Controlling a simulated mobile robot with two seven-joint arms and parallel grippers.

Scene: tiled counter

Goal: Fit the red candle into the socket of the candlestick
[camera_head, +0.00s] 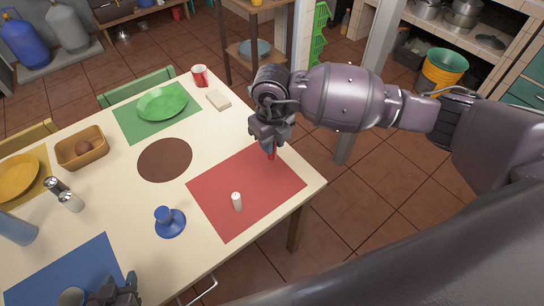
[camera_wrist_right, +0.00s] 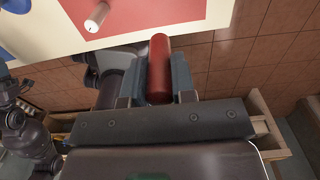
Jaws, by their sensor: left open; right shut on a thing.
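The red candle (camera_head: 271,152) is in my right gripper (camera_head: 270,141), above the far right part of the red mat. In the right wrist view the candle (camera_wrist_right: 159,65) sticks out between the two fingers (camera_wrist_right: 158,82), which are shut on it. The blue candlestick (camera_head: 169,223) stands upright on the table, left of the red mat and well apart from the candle. Its socket is at the top; I see nothing in it. My left gripper (camera_head: 118,290) is open at the bottom edge of the head view, over the blue mat; its fingertips are only partly visible.
A white candle (camera_head: 237,202) stands on the red mat (camera_head: 262,181), between the candlestick and my right gripper. Bare table surrounds the candlestick.

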